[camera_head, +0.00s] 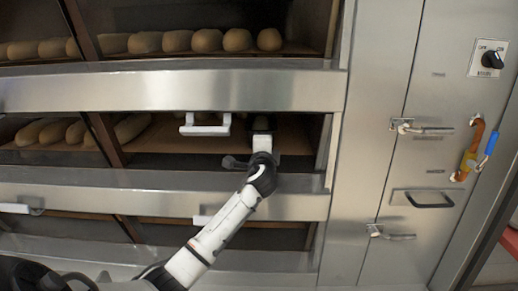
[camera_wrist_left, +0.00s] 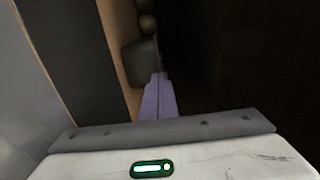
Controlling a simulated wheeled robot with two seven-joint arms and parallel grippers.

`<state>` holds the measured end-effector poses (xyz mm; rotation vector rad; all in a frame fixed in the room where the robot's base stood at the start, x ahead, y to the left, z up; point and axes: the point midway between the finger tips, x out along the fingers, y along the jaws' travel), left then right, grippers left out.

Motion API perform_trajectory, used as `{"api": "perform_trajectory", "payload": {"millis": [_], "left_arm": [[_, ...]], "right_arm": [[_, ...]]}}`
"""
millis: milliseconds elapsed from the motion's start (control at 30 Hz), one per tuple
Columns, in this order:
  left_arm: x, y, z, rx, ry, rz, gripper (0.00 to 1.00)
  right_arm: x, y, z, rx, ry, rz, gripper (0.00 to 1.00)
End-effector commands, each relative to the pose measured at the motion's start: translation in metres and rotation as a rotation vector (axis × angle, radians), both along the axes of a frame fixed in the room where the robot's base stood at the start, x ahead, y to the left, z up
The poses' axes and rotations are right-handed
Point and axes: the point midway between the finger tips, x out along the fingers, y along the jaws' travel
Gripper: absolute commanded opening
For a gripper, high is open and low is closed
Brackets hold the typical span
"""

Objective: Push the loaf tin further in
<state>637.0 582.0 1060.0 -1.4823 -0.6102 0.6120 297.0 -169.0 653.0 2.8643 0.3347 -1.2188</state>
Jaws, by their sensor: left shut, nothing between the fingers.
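The loaf tin (camera_wrist_left: 140,62) is a dark grey box on the brown oven deck in the left wrist view. In the head view a dark shape that looks like the tin (camera_head: 261,122) shows in the middle oven opening, mostly hidden behind my left gripper (camera_head: 263,136). My left gripper's pale purple fingers (camera_wrist_left: 158,76) are shut and empty. Their tips are at the near right side of the tin; I cannot tell whether they touch it. My right gripper is not in view.
Small round loaves (camera_wrist_left: 147,22) stand behind the tin. A white handle (camera_head: 205,124) hangs across the opening to the left of my gripper. Steel ledges (camera_head: 170,90) run above and below the opening. Bread (camera_head: 75,131) lies deeper left. The deck (camera_head: 170,140) between is bare.

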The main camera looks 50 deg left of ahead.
Motion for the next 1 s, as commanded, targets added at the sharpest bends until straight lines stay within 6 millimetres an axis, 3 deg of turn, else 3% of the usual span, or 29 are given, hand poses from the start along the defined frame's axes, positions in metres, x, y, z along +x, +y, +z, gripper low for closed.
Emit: {"api": "perform_trajectory", "payload": {"millis": [67,500,1000], "left_arm": [[-0.005,-0.019,0.003,-0.003,0.0,-0.012,0.0],[-0.066,-0.076,-0.001,-0.002,-0.001,-0.009,0.0],[-0.077,-0.086,0.0,0.0,0.0,-0.007,0.0]], "right_arm": [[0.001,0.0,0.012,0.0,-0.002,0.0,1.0],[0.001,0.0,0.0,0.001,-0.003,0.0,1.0],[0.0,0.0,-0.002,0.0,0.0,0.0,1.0]]}}
